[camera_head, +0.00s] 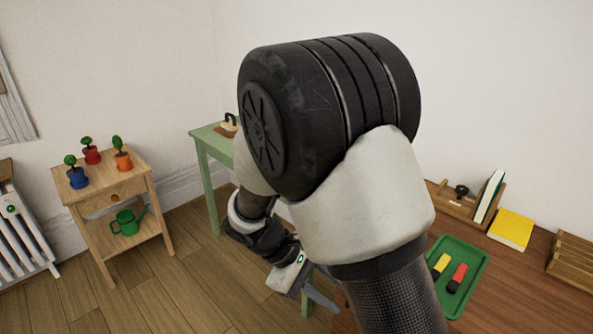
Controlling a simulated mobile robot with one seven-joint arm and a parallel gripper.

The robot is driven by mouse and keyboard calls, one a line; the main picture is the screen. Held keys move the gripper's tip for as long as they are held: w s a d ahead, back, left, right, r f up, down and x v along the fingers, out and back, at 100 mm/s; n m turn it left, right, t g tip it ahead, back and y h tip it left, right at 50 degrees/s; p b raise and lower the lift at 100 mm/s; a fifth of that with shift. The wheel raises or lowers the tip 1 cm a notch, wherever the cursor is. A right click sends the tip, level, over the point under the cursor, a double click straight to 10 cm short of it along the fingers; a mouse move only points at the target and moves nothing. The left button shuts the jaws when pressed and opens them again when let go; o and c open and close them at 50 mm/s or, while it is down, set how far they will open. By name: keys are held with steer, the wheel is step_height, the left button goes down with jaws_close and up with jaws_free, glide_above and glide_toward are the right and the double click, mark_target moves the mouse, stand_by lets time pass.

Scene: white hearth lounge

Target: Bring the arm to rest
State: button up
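My gripper (320,298) shows low in the middle of the head view, below and left of my large bent arm joint. It points down and to the right, left of the brown desk. Only a grey finger part shows past the white hand, so I cannot tell whether it is open or shut. No held object is visible. My arm hides much of the middle of the view.
A brown desk (510,300) holds a green tray (446,296), a yellow book (511,229) and wooden racks. A green table (205,145) stands behind my arm. A wooden stand (135,182) holds potted plants and a watering can (127,222). Floor at left is clear.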

steer(key=s+d+r+m+t+y, duration=0.35)
steer(key=s+r+m, duration=0.2)
steer(key=r, duration=0.45)
steer(key=s+d+r+m+t+y, duration=0.3)
steer(key=s+r+m+y, duration=0.25)
steer(key=r, duration=0.45)
step_height(320, 180, up, 22)
steer(key=p, duration=2.1)
steer(key=shift+h+p, duration=0.35)
steer(key=shift+h, duration=0.05)
